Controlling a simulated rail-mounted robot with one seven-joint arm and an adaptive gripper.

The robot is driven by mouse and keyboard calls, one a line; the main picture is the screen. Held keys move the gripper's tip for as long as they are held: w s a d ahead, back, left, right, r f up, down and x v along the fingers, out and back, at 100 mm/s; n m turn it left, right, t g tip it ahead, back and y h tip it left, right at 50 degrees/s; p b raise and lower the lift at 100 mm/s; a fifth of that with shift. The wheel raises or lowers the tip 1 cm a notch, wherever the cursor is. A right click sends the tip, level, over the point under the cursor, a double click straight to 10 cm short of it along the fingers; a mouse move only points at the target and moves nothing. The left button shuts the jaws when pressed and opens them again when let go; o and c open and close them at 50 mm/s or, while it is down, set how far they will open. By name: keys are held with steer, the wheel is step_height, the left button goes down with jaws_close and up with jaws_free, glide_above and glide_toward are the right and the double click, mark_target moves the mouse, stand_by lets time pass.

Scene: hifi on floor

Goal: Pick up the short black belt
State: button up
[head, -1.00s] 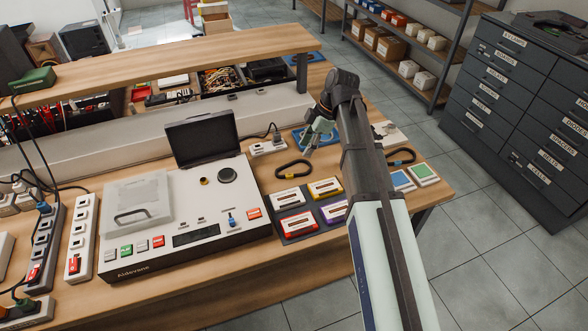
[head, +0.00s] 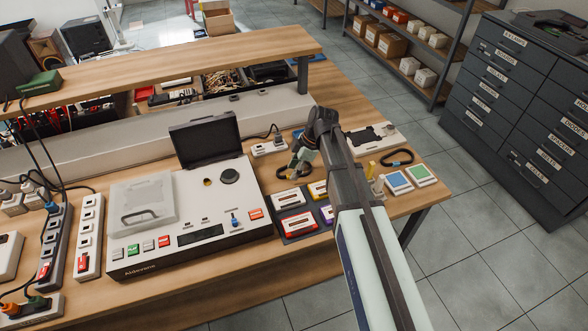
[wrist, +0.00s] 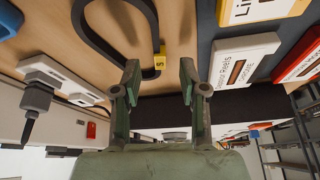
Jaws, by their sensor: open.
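A black belt loop (head: 283,173) with a yellow tag lies on the wooden bench between the white tape machine and the arm, partly hidden by my gripper. It shows large in the wrist view (wrist: 91,44), its yellow tag (wrist: 159,61) close to the fingertips; I cannot read the tag surely. A second black loop (head: 398,163) lies to the right of my arm. I cannot tell from the frames which loop is the short one. My gripper (wrist: 159,82) is open and empty, above the bench by the first loop. In the head view, my gripper (head: 297,165) partly covers that loop.
The white tape machine (head: 190,255) stands to the left. A dark tray of labelled cassettes (head: 292,240) is in front of the loop. A power strip (head: 268,147) lies behind it. Green and blue square boxes (head: 421,174) are at right. A raised shelf (head: 180,58) spans the back.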

steer(key=shift+x, duration=1.1)
jaws_close()
steer(key=shift+r, duration=0.2)
